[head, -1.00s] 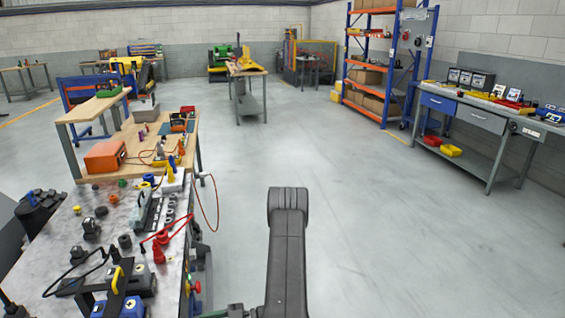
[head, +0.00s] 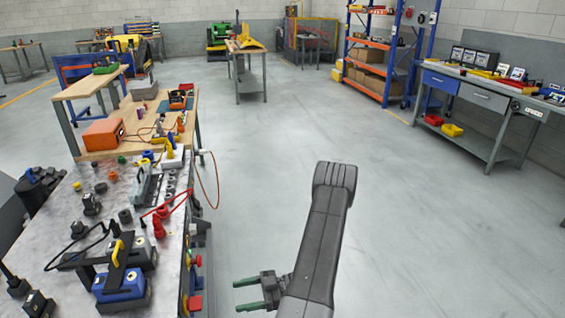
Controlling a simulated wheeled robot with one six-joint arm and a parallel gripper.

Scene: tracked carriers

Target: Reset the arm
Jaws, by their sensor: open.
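My gripper (head: 243,295) shows at the lower middle of the head view, left of my dark grey arm link. Its two green-tipped fingers point left and stand apart, with nothing between them. It is over the bare floor, to the right of the workbench (head: 60,215) and apart from it. My arm rises in front of the camera and leans to the right. Part of the wrist is hidden behind the arm link.
A blue device with a yellow handle (head: 122,283) and red plugs (head: 158,226) lie on the bench at left. An orange box (head: 103,133) sits on a wooden table behind. A drawer bench (head: 483,97) stands at right. The middle floor (head: 290,110) is clear.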

